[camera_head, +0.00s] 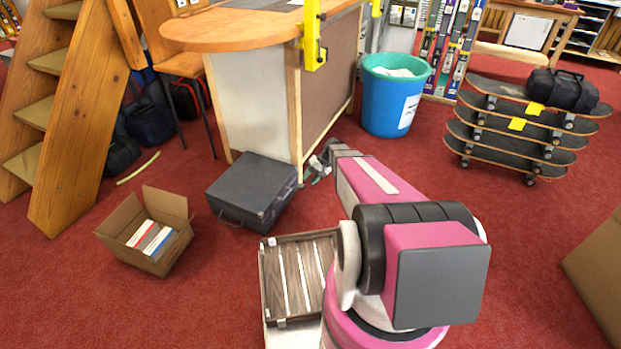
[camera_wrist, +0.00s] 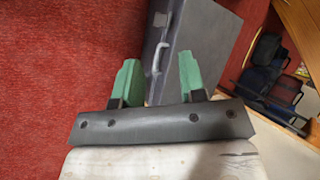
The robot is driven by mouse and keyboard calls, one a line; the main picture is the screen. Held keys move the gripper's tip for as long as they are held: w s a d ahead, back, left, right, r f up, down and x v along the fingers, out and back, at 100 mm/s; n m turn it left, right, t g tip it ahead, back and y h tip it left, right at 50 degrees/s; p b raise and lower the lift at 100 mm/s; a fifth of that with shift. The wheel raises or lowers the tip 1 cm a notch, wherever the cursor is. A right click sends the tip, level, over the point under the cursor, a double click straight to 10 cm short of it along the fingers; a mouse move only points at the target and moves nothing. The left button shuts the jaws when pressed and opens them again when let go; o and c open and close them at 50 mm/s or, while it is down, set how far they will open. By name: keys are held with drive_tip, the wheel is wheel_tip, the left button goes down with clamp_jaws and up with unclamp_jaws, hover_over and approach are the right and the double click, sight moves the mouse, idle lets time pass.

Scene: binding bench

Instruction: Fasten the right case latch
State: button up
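A dark grey case (camera_head: 252,190) lies closed on the red floor in front of the wooden-topped counter. My gripper (camera_head: 322,163) is at the case's right side in the head view. In the wrist view its green fingers (camera_wrist: 158,75) are apart, with nothing held between them.
The counter (camera_head: 325,95) stands close behind the case. An open cardboard box (camera_head: 165,258) with books sits to the left, and a wooden slatted tray (camera_head: 273,300) is in front. A blue bin (camera_head: 390,110) and stacked skateboards (camera_head: 515,145) stand to the right. Red floor is clear between.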

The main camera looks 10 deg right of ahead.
drive_tip(key=shift+s+a+r+h, duration=0.15)
drive_tip(key=shift+s+r+h, duration=0.25)
drive_tip(key=shift+s+r, duration=0.55)
drive_tip(key=shift+w, duration=0.1)
drive_tip(key=w+d+f+m+t+y, duration=0.2)
drive_tip(key=w+d+f+y, duration=0.2)
drive_tip(key=w+f, duration=0.7)
drive_tip(key=w+d+f+m+t+y, duration=0.1)
drive_tip(key=w+d+f+t+y, duration=0.15)
drive_tip(key=w+d+f, duration=0.75)
drive_tip(key=s+x, duration=0.1)
drive_tip(key=x, duration=0.7)
drive_tip(key=s+x, duration=0.2)
drive_tip(key=x, duration=0.6)
drive_tip(key=shift+a+f+y, duration=0.15)
drive_tip(key=shift+a+y, duration=0.15)
drive_tip(key=shift+y, duration=0.15)
clamp_jaws()
